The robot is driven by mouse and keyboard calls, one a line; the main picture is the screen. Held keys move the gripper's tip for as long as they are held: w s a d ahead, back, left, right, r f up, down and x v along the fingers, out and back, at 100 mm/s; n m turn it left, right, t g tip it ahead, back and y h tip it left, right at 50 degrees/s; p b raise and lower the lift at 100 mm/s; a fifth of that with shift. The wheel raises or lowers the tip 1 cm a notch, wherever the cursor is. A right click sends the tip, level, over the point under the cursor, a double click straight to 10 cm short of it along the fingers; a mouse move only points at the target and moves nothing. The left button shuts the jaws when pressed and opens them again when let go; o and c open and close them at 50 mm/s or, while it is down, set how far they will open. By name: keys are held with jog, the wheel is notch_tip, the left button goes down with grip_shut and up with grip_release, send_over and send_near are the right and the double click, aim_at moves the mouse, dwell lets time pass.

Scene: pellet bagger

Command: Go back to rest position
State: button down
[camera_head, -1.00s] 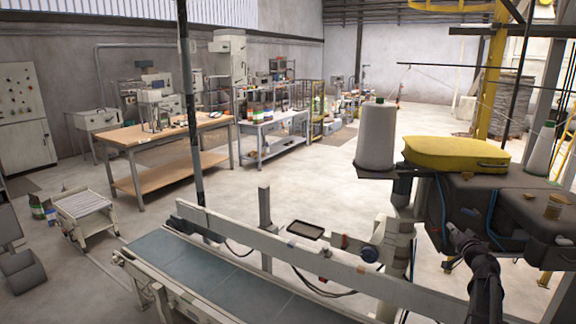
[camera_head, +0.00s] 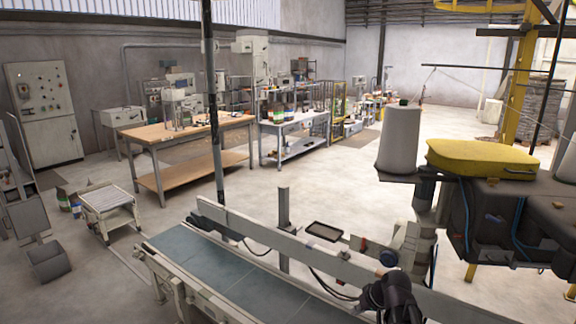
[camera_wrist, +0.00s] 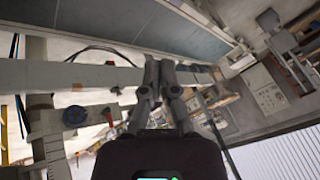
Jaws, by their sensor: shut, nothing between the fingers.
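My gripper (camera_wrist: 158,75) is in the middle of the wrist view, its two dark fingers together and nothing between them. In that view it lies over the pale guide rail (camera_wrist: 75,76) beside the belt; I cannot tell how far apart they are. In the head view my dark arm shows at the bottom, right of centre, in front of the conveyor's rail (camera_head: 300,260). The fingertips cannot be made out there.
The conveyor belt (camera_head: 235,285) runs across the bottom. A sewing head with a yellow cover (camera_head: 480,158) and a white thread cone (camera_head: 398,140) stands at the right. A wooden workbench (camera_head: 185,130) is farther back, with open floor before it.

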jog(key=s+a+f+g+h, duration=0.2)
jog(key=s+a+g+h, duration=0.1)
jog(key=s, duration=0.8)
jog(key=shift+f+m+g+h, duration=0.35)
jog(key=shift+g+h, duration=0.25)
jog(key=shift+h, duration=0.2)
jog(key=shift+w, duration=0.1)
